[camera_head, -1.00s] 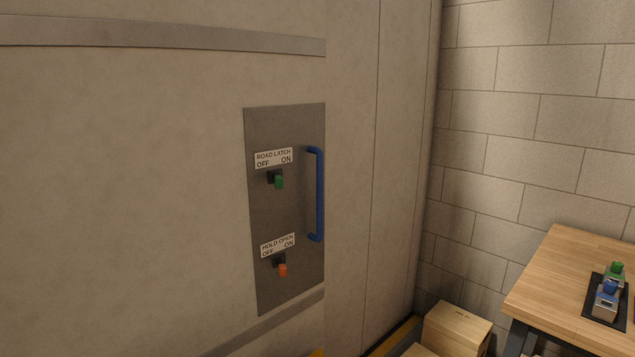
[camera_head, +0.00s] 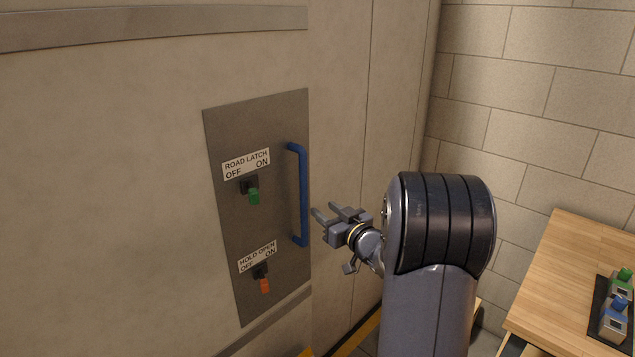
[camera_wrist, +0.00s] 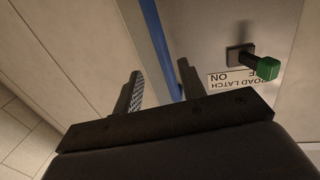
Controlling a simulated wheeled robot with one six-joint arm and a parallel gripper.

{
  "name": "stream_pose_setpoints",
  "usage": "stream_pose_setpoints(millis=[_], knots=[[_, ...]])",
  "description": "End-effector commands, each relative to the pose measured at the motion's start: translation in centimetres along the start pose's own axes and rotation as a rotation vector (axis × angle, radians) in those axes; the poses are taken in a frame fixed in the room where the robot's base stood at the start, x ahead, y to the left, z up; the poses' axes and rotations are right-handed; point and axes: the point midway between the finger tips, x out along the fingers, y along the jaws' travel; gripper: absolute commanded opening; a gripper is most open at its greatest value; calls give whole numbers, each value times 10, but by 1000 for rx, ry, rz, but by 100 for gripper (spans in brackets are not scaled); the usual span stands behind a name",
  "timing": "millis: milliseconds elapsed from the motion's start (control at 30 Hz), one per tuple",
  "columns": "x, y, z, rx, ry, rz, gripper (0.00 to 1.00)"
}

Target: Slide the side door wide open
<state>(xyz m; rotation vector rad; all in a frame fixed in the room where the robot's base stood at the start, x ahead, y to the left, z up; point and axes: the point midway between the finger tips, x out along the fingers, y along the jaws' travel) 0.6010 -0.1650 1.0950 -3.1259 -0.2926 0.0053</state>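The side door (camera_head: 110,180) is a large pale panel with a grey plate (camera_head: 225,130) near its right edge. A blue vertical bar handle (camera_head: 303,195) stands on the plate. My gripper (camera_head: 326,210) is open and empty, just right of the handle's lower half. In the wrist view, the handle (camera_wrist: 156,35) runs between the open fingers (camera_wrist: 160,72), seemingly beyond their tips. The green knob (camera_wrist: 266,68) shows at right.
A wooden workbench (camera_head: 560,275) with a green and a blue device on a dark tray stands at the right. A block wall (camera_head: 535,90) rises behind it. A yellow floor stripe (camera_head: 366,330) runs along the door's base, partly hidden by my arm.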

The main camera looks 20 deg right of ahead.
Motion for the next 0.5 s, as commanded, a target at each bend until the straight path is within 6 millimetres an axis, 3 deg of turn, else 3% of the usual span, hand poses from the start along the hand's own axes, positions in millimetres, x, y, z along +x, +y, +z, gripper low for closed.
stream_pose_setpoints(millis=[167,500], knots=[[17,-2,-1,-1,3,-11,39],[80,-2,-2,-2,3,-10,39]])
